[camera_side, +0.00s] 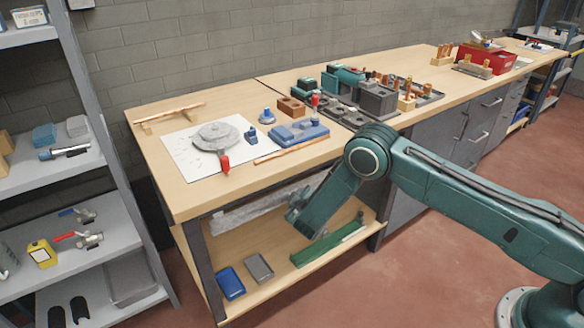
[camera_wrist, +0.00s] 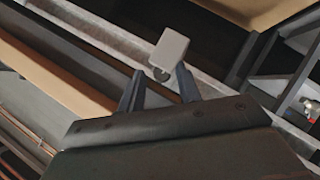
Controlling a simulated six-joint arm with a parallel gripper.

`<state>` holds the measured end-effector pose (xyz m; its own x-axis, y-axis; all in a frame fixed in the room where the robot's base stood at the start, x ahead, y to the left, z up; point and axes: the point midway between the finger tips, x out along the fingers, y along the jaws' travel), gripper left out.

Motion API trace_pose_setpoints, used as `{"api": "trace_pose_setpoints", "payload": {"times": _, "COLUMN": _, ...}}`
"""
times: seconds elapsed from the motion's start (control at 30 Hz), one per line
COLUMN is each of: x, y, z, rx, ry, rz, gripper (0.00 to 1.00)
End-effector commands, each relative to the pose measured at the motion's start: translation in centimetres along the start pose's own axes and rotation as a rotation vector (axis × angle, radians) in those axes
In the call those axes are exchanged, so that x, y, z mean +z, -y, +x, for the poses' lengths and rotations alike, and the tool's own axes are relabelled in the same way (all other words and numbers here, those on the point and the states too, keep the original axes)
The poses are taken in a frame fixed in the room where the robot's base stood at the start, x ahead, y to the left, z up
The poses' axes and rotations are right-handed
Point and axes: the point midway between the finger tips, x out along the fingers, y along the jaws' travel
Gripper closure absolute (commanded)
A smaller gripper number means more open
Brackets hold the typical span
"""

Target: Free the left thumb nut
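My gripper (camera_wrist: 160,70) is open in the wrist view, its two dark fingers apart. A small pale grey block-like piece (camera_wrist: 172,48) with a dark round part at its base shows just beyond and between the fingertips. It may be a thumb nut, but I cannot tell for certain. It stands by a long pale grey strip that runs diagonally behind it. In the side view my gripper is low in front of the bench's open bay, beside a long grey mottled body (camera_side: 250,211) under the top. The fingertips and any thumb nut are not clear there.
The bench top (camera_side: 165,175) overhangs the bay. The lower shelf (camera_side: 280,282) holds a blue tray (camera_side: 230,283), a grey tray (camera_side: 259,268) and a long green piece (camera_side: 328,245). A shelving rack (camera_side: 95,90) stands at the left.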

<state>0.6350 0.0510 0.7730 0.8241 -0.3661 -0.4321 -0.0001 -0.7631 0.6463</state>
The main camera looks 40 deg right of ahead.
Motion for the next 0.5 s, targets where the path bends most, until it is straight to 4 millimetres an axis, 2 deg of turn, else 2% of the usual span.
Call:
{"api": "trace_pose_setpoints", "payload": {"times": 0.03, "x": -0.6, "y": -0.3, "z": 0.1, "rx": 0.005, "ry": -0.013, "rz": 0.01, "gripper": 0.65}}
{"api": "trace_pose_setpoints", "payload": {"times": 0.17, "x": -0.6, "y": -0.2, "z": -0.1, "rx": 0.003, "ry": -0.013, "rz": 0.01, "gripper": 0.65}}
{"api": "trace_pose_setpoints", "payload": {"times": 0.5, "x": -0.3, "y": 0.1, "z": -2.4, "rx": -0.002, "ry": -0.007, "rz": 0.004, "gripper": 0.65}}
